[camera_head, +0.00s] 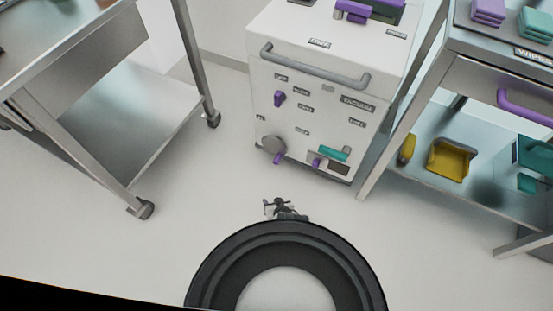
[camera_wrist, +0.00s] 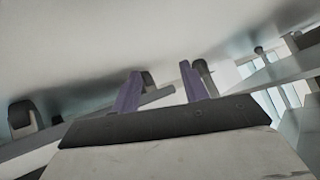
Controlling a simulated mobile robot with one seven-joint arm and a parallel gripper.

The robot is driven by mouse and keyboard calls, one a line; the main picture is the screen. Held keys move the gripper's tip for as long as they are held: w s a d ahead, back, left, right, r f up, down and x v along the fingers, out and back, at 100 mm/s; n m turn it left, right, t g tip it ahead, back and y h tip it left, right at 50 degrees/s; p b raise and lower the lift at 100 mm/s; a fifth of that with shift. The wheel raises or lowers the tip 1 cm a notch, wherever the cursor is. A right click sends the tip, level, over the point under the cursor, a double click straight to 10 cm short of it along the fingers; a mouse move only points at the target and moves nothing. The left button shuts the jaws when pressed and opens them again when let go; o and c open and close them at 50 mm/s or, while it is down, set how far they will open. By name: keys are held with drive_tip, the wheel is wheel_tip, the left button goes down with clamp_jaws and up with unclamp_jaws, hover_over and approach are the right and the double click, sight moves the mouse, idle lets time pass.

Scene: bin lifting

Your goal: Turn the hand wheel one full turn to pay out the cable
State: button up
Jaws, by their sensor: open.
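A white cabinet (camera_head: 327,95) stands ahead of me on the floor. Low on the left of its front is a round grey hand wheel (camera_head: 273,145) with a purple handle (camera_head: 279,158) at its lower edge. I cannot make out any cable. My gripper (camera_wrist: 160,68) shows in the wrist view as two purple fingers, spread apart with nothing between them. The hand wheel is not recognisable in the wrist view, and the gripper cannot be clearly made out in the head view. The gripper does not appear to touch anything.
The cabinet also has a purple knob (camera_head: 279,98), a grey bar handle (camera_head: 315,68) and a teal part (camera_head: 334,153). A metal cart (camera_head: 130,130) on casters stands left. A metal shelf unit (camera_head: 500,200) with a yellow bin (camera_head: 450,160) stands right.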

drive_tip(key=w+d+r+m+t+p, duration=0.1)
drive_tip(key=w+d+r+m+t, duration=0.15)
drive_tip(key=r+m, duration=0.35)
drive_tip(key=w+d+r+m+t, duration=0.1)
drive_tip(key=d+r+m+t, duration=0.25)
drive_tip(key=m, duration=0.35)
drive_tip(key=shift+y, duration=0.3)
drive_tip(key=b+x, duration=0.2)
drive_tip(key=x, duration=0.2)
drive_tip(key=b+x, duration=0.3)
drive_tip(key=x, duration=0.1)
drive_tip(key=b+x, duration=0.3)
drive_tip(key=x, duration=0.1)
drive_tip(key=shift+a+r, duration=0.15)
drive_tip(key=shift+a, duration=0.2)
drive_tip(key=shift+w+a+m+b, duration=0.35)
drive_tip(key=shift+w+b, duration=0.3)
drive_tip(key=shift+w, duration=0.15)
drive_tip(key=shift+c, duration=0.4)
drive_tip(key=shift+r, duration=0.1)
clamp_jaws()
